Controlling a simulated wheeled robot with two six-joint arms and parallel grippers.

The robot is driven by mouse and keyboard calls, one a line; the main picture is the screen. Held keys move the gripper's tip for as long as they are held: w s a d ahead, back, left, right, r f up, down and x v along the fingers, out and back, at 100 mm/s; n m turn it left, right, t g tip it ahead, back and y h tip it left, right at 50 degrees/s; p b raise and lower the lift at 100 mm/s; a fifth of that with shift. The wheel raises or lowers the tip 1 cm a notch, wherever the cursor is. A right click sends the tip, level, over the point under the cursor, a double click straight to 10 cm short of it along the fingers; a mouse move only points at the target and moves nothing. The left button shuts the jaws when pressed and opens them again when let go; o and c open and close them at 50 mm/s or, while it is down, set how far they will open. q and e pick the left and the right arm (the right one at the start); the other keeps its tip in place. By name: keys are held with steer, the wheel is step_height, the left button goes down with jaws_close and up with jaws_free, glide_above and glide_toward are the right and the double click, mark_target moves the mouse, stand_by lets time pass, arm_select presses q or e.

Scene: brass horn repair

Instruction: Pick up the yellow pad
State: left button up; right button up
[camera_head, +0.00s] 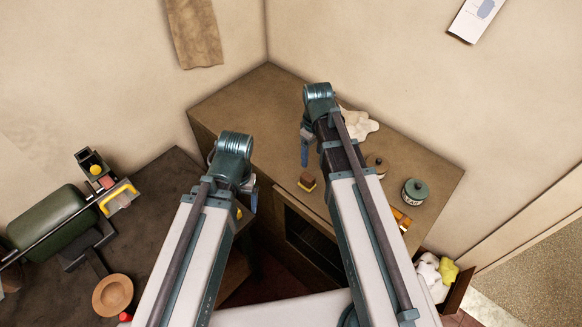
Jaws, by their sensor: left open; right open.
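Several yellow things show, and I cannot tell for sure which one is the pad. A small brown block with a yellow lower edge (307,182) lies on the brown cabinet top, between my two arms. A yellow crumpled piece (448,271) sits in a box at the lower right. My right gripper (304,150) is above the cabinet top, beyond the block and apart from it. My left gripper (251,198) is at the cabinet's left front edge, left of the block. Both are open, with their fingers partly hidden by my wrists.
The cabinet top (240,100) also holds a white crumpled cloth (360,123) and a green-lidded jar (415,191). At left, a dark bench (165,190) bears a green machine (50,217), a yellow-handled item (118,196) and a wooden bowl (113,295). Walls stand behind.

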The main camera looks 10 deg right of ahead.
mark_target(308, 177)
steer(key=f+b, duration=0.8)
steer(key=b, duration=0.1)
steer(key=shift+w+f, duration=0.2)
steer(key=shift+f, duration=0.15)
steer(key=shift+r, duration=0.1)
steer(key=f+b, duration=0.5)
steer(key=shift+w+a+f, duration=0.2)
steer(key=shift+a, duration=0.15)
steer(key=shift+r, duration=0.1)
steer(key=shift+c, duration=0.2)
jaws_close()
